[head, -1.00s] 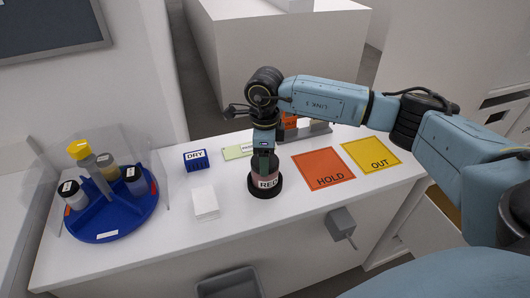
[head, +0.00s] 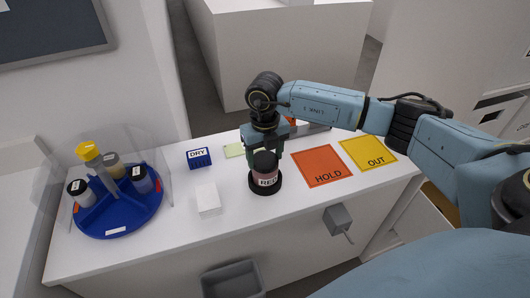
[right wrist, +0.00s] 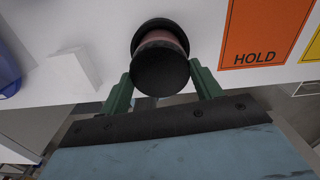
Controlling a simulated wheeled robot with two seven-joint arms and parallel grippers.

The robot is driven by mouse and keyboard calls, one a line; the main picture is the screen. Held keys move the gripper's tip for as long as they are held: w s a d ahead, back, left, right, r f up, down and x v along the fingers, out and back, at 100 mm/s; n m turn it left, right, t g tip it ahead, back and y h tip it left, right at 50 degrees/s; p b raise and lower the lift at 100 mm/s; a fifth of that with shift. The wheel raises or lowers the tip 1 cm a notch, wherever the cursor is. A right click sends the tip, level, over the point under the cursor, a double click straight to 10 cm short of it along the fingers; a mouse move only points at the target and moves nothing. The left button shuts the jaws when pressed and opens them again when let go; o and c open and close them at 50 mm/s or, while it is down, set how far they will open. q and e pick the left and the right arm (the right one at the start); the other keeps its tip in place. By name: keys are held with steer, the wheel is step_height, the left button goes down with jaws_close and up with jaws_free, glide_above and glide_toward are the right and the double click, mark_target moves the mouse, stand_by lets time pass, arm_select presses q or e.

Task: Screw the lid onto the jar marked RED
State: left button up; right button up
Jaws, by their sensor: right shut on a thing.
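The jar marked RED (head: 266,181) stands upright in a round black holder (head: 278,188) on the white counter. A black lid (head: 265,162) sits at the jar's top; in the right wrist view the lid (right wrist: 160,72) is a dark disc in front of the reddish jar (right wrist: 160,36). My right gripper (head: 264,154) reaches down from above, with its green fingers on opposite sides of the lid, shut on it. These fingers also flank the lid in the right wrist view (right wrist: 161,80). The thread is hidden, so its tightness cannot be told. My left gripper is out of view.
An orange HOLD mat (head: 318,165) and yellow OUT mat (head: 368,153) lie right of the jar. A white block (head: 208,200) and blue DRY block (head: 198,158) stand left. A grey box (head: 338,219) sits on the counter's front.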

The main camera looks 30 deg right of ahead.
mark_target(265, 159)
steer(key=o, duration=1.3)
steer(key=shift+o, duration=0.2)
step_height(265, 159, up, 13)
steer(key=shift+r, duration=0.2)
